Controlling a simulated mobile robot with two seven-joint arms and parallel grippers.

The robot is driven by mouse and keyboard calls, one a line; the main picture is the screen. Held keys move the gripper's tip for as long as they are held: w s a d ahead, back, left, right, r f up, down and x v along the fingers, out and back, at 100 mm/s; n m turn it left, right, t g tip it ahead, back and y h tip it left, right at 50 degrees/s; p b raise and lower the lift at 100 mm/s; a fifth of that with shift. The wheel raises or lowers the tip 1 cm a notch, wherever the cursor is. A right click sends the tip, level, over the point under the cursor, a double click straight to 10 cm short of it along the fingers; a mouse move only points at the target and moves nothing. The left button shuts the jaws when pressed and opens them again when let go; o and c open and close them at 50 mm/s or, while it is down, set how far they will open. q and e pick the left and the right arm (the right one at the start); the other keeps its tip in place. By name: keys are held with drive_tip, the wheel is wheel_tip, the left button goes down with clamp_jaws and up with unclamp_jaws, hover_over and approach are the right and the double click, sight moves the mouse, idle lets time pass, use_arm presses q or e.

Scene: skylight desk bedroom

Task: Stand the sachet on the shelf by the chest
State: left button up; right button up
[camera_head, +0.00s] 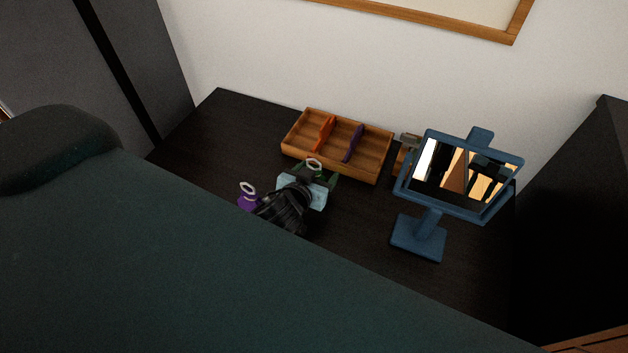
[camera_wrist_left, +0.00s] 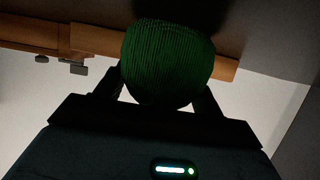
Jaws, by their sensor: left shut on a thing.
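A green ribbed sachet (camera_wrist_left: 168,62) is between the dark fingers of my left gripper (camera_wrist_left: 160,95) in the left wrist view, and the gripper is shut on it. In the head view a small patch of dark green with a pale ring (camera_head: 314,164) shows at the gripper, above the dark top and just in front of the wooden tray. The gripper there is small and partly hidden. A purple sachet (camera_head: 247,203) with a pale ring is left of it, its lower part hidden. I cannot make out a separate shelf. My right gripper is not in view.
The wooden tray (camera_head: 370,173) with orange and purple upright pieces lies at the back of the dark top (camera_head: 215,130). A blue tilted mirror (camera_head: 420,240) stands to the right, with a small brown object (camera_head: 401,158) behind it. My dark green arm hides the front.

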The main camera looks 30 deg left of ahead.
sight(318, 175)
use_arm(q)
wheel_tip(318, 175, up, 10)
drive_tip(key=shift+f+p, duration=0.1)
drive_tip(key=shift+p, duration=0.4)
drive_tip(key=shift+c, duration=0.3)
drive_tip(key=s+d+r, duration=0.1)
drive_tip(key=s+r, duration=0.2)
drive_tip(key=r, duration=0.5)
drive_tip(key=shift+d+r+m+h, duration=0.3)
drive_tip(key=shift+d+h, duration=0.1)
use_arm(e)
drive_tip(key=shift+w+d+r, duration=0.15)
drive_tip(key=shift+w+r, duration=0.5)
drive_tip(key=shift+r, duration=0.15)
use_arm(q)
drive_tip(key=shift+s, duration=0.1)
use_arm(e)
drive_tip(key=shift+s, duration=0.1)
